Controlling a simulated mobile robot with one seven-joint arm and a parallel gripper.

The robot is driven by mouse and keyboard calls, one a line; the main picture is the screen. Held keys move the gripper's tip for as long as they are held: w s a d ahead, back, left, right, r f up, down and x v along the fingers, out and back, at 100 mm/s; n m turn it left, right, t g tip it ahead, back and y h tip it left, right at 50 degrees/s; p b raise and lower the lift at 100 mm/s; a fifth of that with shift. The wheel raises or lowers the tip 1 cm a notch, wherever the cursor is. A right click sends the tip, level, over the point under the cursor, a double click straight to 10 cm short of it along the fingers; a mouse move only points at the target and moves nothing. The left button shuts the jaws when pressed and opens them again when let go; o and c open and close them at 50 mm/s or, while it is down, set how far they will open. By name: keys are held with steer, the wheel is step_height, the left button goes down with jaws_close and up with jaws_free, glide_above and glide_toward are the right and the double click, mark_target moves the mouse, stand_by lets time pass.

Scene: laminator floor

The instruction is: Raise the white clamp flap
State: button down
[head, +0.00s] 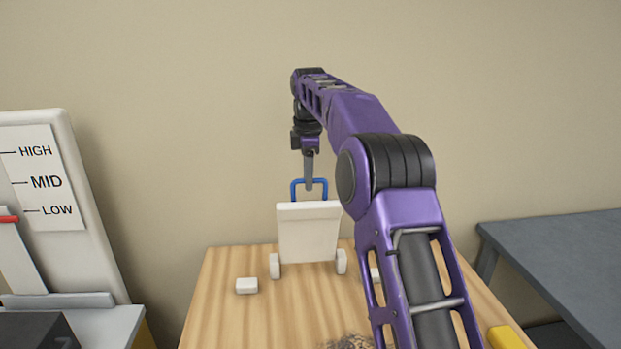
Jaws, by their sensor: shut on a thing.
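The white clamp flap (308,238) stands near upright between two small white hinge blocks (274,265) at the back of a wooden table. A blue loop handle (295,188) rises from its top edge. My gripper (309,185) points down from above, with its fingers at the blue handle, shut on it. The far side of the flap is hidden, and my arm covers part of the table to its right.
A small white block (246,286) lies on the wooden table (225,315) left of the flap. A grey-white machine with a HIGH, MID, LOW scale (45,180) and red pointer stands at left. A yellow object (506,337) lies at lower right. A dark grey table (565,255) is at right.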

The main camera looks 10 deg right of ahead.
steer(key=shift+w+d+r+t, duration=0.1)
steer(key=shift+w+r+t, duration=0.2)
steer(key=shift+w+r, duration=0.45)
steer(key=c, duration=0.8)
jaws_free()
steer(key=shift+w+f, duration=0.15)
steer(key=shift+w, duration=0.05)
steer(key=shift+c, duration=0.2)
steer(key=shift+w+f, duration=0.15)
steer(key=shift+w, duration=0.1)
steer(key=shift+s, duration=0.1)
steer(key=shift+s, duration=0.15)
